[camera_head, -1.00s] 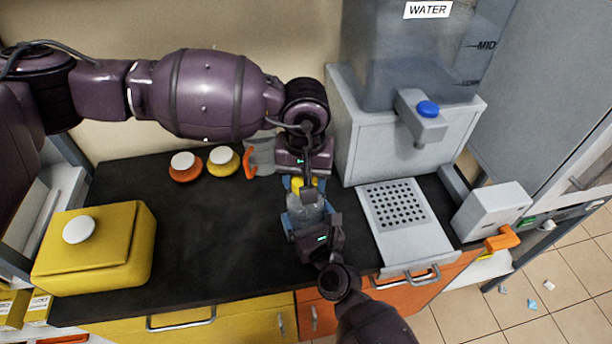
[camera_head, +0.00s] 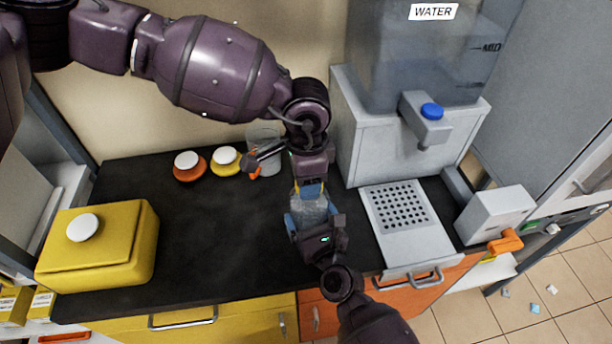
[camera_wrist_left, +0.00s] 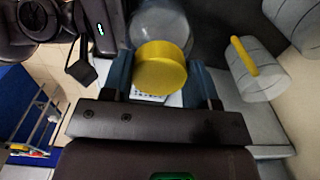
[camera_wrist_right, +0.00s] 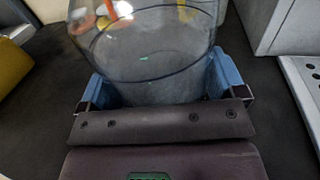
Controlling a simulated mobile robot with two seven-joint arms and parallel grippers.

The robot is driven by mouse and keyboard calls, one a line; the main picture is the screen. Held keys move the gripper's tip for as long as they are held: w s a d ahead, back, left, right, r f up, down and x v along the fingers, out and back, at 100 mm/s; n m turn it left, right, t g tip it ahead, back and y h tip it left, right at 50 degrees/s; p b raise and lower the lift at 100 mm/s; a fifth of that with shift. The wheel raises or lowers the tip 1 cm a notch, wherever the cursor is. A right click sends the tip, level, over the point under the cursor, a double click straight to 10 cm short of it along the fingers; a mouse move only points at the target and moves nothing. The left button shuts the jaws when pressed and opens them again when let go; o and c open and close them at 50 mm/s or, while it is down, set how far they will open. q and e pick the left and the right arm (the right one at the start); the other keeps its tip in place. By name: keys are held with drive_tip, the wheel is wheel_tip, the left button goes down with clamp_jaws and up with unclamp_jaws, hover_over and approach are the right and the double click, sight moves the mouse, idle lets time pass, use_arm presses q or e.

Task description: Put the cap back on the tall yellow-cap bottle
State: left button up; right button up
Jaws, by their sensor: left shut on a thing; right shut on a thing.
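The tall clear bottle (camera_head: 311,210) stands upright near the front of the dark bench. My right gripper (camera_head: 308,222) is shut around its body; the clear wall also shows between the fingers in the right wrist view (camera_wrist_right: 150,60). My left gripper (camera_head: 311,187) points down over the bottle's top and is shut on the yellow cap (camera_wrist_left: 161,68). In the left wrist view the cap lies in line with the clear bottle (camera_wrist_left: 163,25), at its mouth. The fingers mostly hide the cap in the head view. I cannot tell whether it is fully seated.
A clear beaker (camera_head: 264,150) stands behind the bottle. Orange (camera_head: 189,173) and yellow (camera_head: 225,168) white-topped items sit at the back left. A yellow box (camera_head: 100,262) is at the left. The water dispenser (camera_head: 375,140) and its perforated tray (camera_head: 412,240) are at the right.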

use_arm(q)
drive_tip(key=shift+s+m, duration=0.1)
drive_tip(key=shift+m, duration=0.3)
drive_tip(key=o, duration=0.9)
drive_tip(key=shift+c, duration=0.2)
